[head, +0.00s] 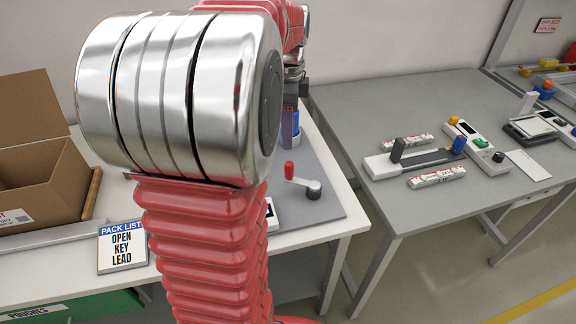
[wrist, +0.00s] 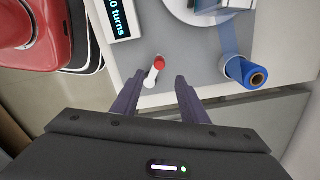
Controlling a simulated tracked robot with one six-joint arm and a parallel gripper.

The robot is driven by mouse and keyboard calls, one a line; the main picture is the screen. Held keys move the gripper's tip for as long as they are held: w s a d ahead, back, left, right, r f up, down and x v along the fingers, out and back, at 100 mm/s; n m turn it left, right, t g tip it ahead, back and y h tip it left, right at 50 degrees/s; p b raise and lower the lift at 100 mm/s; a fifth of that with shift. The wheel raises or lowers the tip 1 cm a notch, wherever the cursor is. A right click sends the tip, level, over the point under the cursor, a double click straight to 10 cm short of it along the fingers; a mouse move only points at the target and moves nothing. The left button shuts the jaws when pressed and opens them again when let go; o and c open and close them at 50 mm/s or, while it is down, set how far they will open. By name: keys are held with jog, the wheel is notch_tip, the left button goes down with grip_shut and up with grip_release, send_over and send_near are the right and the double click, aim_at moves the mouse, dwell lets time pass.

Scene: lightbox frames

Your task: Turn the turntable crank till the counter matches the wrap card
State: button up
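The crank's red handle (wrist: 159,63) shows in the wrist view just ahead of and between the two fingertips, apparently touching neither. Its pale arm (wrist: 149,80) lies to the lower left. In the head view the red handle (head: 289,168) stands upright on the crank arm (head: 302,182) at the grey board's front. My gripper (wrist: 159,76) is open and empty; its height above the handle is hard to judge. The counter (wrist: 121,16) reads "…0 turns", its first digits cut off. The white turntable (wrist: 186,14) is partly in frame. No wrap card is legible.
A blue film roll (wrist: 245,73) stands right of the crank, its film running toward the turntable. In the head view, a pack list card (head: 122,247) and a cardboard box (head: 40,185) are left. A second grey table (head: 400,110) with fixtures is right. My arm hides the middle.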

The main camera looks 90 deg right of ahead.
aim_at(288, 163)
notch_tip(288, 163, down, 12)
jog(key=shift+f, duration=0.2)
dwell(0.4)
jog(key=shift+c, duration=0.4)
grip_shut()
